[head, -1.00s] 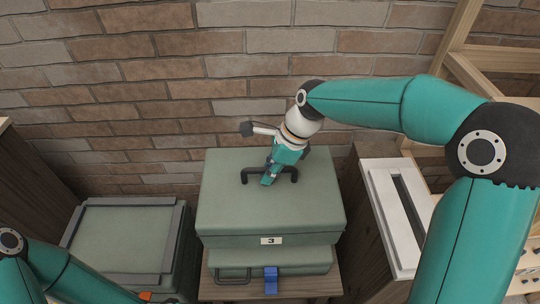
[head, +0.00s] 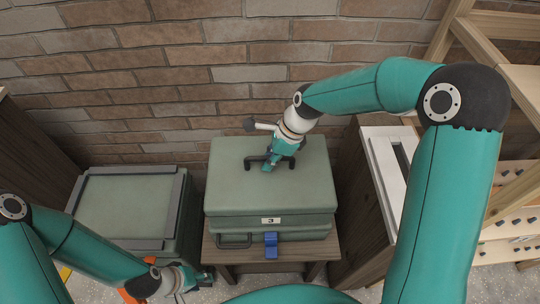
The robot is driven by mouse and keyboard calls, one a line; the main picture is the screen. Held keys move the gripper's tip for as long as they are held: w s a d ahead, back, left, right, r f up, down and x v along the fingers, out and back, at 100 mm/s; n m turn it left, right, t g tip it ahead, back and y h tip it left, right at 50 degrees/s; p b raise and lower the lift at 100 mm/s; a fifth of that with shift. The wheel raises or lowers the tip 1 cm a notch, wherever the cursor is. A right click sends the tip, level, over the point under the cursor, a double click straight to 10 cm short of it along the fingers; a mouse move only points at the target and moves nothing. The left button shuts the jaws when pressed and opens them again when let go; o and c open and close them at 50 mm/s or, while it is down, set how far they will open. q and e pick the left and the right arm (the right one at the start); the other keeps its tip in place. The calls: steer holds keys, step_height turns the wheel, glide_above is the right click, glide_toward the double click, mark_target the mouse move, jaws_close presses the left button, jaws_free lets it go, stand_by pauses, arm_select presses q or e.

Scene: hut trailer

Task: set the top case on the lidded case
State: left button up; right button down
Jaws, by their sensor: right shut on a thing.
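The top case (head: 300,185) is green, with a dark handle (head: 248,164) on its lid and a label "3" on its front. It sits level, squarely over the lower green lidded case (head: 305,234), which has a front handle and a blue clasp. The two look in contact, but I cannot be sure that no thin gap is left. My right gripper (head: 270,163) is shut on the top case's handle from above. My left gripper (head: 205,279) is low in front, left of the stand and away from both cases; its jaw opening is unclear.
A small wooden stand (head: 225,256) bears the cases. Another green case with a grey-framed top (head: 125,205) stands to the left. A wooden cabinet with a slotted white top (head: 378,160) is close on the right. A brick wall (head: 230,60) is behind.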

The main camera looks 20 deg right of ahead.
steer(key=c, duration=1.2)
jaws_free()
steer(key=v, duration=1.2)
steer(key=shift+s, duration=0.1)
